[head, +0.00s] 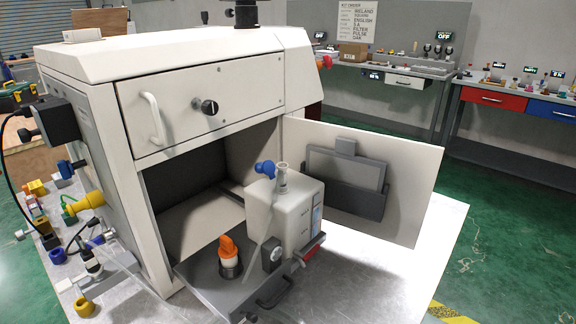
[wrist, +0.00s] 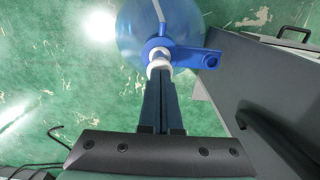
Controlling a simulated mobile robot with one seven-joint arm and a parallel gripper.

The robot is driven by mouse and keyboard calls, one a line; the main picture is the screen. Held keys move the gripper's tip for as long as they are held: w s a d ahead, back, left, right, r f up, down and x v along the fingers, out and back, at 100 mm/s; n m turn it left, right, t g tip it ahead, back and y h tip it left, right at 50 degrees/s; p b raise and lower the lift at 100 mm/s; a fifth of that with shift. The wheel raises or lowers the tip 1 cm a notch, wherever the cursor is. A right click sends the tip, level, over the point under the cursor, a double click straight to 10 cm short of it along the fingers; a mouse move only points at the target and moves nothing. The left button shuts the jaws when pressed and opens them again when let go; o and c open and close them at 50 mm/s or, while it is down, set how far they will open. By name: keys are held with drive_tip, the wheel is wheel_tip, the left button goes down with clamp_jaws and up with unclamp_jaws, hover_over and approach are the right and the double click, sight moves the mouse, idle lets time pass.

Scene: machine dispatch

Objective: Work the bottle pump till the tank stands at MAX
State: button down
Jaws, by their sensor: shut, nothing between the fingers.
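A translucent blue bottle (wrist: 133,38) with a blue collar and a blue side arm (wrist: 205,58) shows at the top of the wrist view. A white pump part (wrist: 158,60) sits at its neck. My gripper (wrist: 158,78) is shut and empty, its dark fingertips right at the white part; I cannot tell whether they touch. In the head view the white tank (head: 283,215) stands on the pulled-out tray (head: 215,285), with a blue cap (head: 265,168) swung aside from its neck. A bluish level strip (head: 317,218) runs down its side; its exact level is too small to read.
The machine's lower door (head: 418,170) stands open to the right of the tank. An orange-topped fitting (head: 229,250) is on the tray. Hoses and colored valves (head: 88,202) crowd the machine's left side. The bench top (head: 385,285) at right is clear.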

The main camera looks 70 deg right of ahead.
drive_tip(key=shift+f, duration=0.45)
drive_tip(key=shift+r, duration=0.15)
drive_tip(key=shift+r+p, duration=2.7)
drive_tip(key=shift+p, duration=0.05)
drive_tip(key=shift+f, duration=0.2)
